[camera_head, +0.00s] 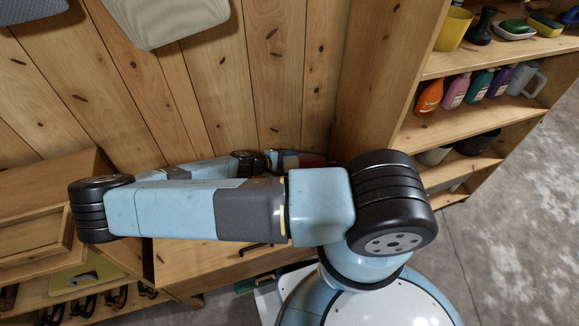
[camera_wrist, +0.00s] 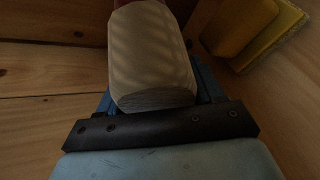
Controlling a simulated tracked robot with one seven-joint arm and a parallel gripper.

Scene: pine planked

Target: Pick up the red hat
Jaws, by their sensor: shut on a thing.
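My gripper (camera_wrist: 155,85) shows in the wrist view, with blue fingers showing at both sides of a pale, rounded, faintly ridged thing (camera_wrist: 152,55). It is shut on this thing, which hides most of the fingers. A dark red patch (camera_wrist: 128,3) shows at its far end, at the top edge; I cannot tell whether the two are one object or whether this is the red hat. In the head view a small dark red thing (camera_head: 312,160) shows behind my arm, by the plank wall. My arm hides most of that spot.
A yellow thing (camera_wrist: 262,35) lies at the upper right of the wrist view. In the head view a shelf unit (camera_head: 440,68) with bottles and containers stands at right. A wooden bench (camera_head: 215,268) is below my arm. Grey floor (camera_head: 510,230) is clear at lower right.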

